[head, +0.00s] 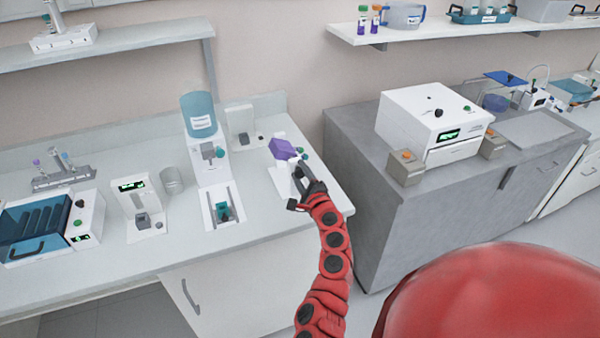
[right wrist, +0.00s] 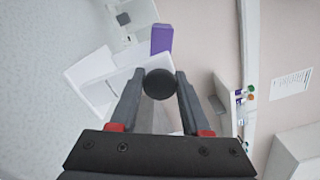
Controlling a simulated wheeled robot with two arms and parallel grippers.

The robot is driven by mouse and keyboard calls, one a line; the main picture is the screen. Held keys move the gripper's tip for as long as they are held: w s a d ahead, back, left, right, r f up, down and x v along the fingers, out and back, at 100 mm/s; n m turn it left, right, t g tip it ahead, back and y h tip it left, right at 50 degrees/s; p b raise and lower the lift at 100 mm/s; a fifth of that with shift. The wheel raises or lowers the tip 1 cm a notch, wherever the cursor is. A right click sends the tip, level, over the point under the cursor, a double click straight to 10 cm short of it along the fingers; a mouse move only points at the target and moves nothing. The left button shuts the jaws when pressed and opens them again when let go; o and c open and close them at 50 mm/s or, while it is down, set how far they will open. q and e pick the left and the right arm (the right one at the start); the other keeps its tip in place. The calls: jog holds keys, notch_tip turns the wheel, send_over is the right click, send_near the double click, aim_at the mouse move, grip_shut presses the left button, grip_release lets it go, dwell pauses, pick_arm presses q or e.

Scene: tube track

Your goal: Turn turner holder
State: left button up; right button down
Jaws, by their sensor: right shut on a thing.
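The turner holder, a white device (head: 278,181) with a purple block (head: 283,148) at its top, stands at the right end of the left bench. In the right wrist view its white body (right wrist: 98,88) and purple part (right wrist: 161,38) lie beyond the fingers. My right gripper (head: 300,176) reaches the device's front right side. In the right wrist view its fingers (right wrist: 159,76) are shut on a round black knob (right wrist: 158,84), one finger on each side. In the head view the gripper hides the knob and part of the device. My left gripper is not in view.
A white dispenser with a blue tank (head: 200,115) stands left of the turner. A white stand with a small screen (head: 135,200) and a clear cup (head: 171,180) are further left. Across a gap on the right, a grey cabinet carries a white box machine (head: 432,115).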

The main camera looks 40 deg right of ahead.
jog(key=shift+d+m+p, duration=0.1)
jog(key=shift+m+p, duration=0.5)
jog(key=shift+m, duration=2.5)
jog(key=shift+f+m, duration=0.1)
jog(key=shift+m, duration=0.3)
jog(key=shift+c, duration=1.9)
grip_release()
jog(key=shift+s, duration=0.15)
